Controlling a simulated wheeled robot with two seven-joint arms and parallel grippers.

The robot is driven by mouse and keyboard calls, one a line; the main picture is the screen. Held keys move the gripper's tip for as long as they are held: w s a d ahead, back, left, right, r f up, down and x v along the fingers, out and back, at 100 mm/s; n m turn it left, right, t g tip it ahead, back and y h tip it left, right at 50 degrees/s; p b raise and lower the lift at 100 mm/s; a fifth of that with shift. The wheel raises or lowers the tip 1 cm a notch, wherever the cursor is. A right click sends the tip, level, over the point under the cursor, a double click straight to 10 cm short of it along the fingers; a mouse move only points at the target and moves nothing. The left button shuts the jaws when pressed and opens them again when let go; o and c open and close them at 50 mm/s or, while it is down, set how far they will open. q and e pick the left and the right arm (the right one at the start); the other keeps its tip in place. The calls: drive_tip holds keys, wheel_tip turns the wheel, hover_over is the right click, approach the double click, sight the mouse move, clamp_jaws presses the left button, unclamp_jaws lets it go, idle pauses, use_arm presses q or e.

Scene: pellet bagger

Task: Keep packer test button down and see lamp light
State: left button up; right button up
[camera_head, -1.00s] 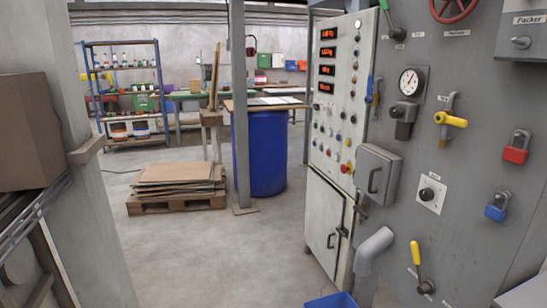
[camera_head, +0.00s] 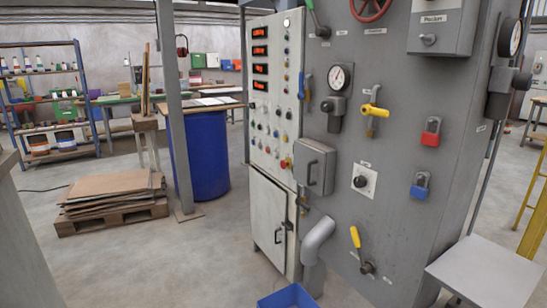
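A tall light control cabinet (camera_head: 263,160) stands in the middle of the head view. It has red number displays (camera_head: 260,69) and several small buttons and lamps (camera_head: 272,136) below them. I cannot tell which is the packer test button. A grey machine panel (camera_head: 400,200) stands to its right. On it a grey box (camera_head: 440,22) at the top right carries a label that is too blurred to read surely, with a round knob (camera_head: 428,40) below. No lit lamp can be told apart. Neither of my grippers shows in this view.
The panel also bears a gauge (camera_head: 340,77), yellow-handled valves (camera_head: 376,110), and red (camera_head: 430,131) and blue (camera_head: 420,184) padlocks. A blue bin (camera_head: 288,297) and a grey shelf (camera_head: 485,270) stand low in front. Clear floor lies left of the cabinet near the pallet (camera_head: 113,213).

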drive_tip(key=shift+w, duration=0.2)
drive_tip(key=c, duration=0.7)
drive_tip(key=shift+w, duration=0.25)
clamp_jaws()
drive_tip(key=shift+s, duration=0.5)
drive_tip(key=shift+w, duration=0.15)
